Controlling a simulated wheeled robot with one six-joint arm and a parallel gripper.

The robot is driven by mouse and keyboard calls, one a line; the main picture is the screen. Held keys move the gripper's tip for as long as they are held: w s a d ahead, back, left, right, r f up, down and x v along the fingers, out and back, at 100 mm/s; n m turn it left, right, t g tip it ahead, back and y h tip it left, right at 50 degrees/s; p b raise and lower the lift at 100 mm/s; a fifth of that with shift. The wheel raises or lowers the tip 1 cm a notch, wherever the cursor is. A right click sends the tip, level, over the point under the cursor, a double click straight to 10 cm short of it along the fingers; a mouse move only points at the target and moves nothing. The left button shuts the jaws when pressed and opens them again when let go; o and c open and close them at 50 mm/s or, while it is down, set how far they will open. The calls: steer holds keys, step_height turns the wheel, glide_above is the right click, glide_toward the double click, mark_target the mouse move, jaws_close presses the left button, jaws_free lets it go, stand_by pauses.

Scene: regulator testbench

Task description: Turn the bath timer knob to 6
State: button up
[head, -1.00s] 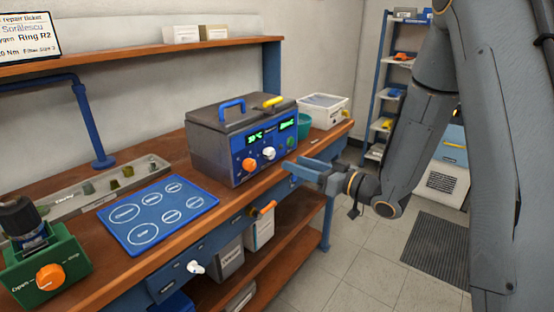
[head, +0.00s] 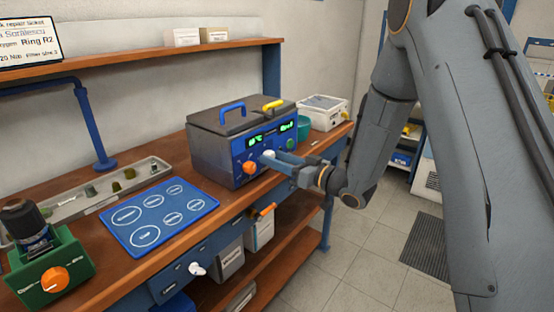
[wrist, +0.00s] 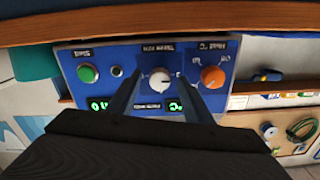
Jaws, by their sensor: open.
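The ultrasonic-style bath (head: 212,150) is a grey box with a blue front panel on the bench. The white timer knob (wrist: 160,80) sits mid-panel in the wrist view, which shows the panel upside down. In the head view the knob (head: 268,154) is partly hidden by my gripper (head: 276,160). My gripper (wrist: 160,75) is open, with one finger on each side of the knob. I cannot tell if the fingers touch it. The knob's setting is too small to read.
An orange heat knob (wrist: 212,77) and a green button (wrist: 88,73) flank the white knob. A blue mat (head: 158,214) and a grey tray (head: 70,206) lie left of the bath. A white container (head: 325,113) and a teal bowl (head: 304,127) stand to its right.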

steer(key=c, duration=1.1)
steer(key=shift+o, duration=0.2)
steer(key=shift+m, duration=0.3)
steer(key=m+p, duration=0.3)
steer(key=m, duration=0.1)
steer(key=shift+r, duration=0.1)
steer(key=m+p, duration=0.2)
steer(key=m, duration=0.3)
steer(key=m+p, duration=0.1)
steer(key=m, duration=0.3)
steer(key=shift+p, duration=0.35)
steer(key=shift+m+p, duration=0.6)
steer(key=shift+m, duration=1.5)
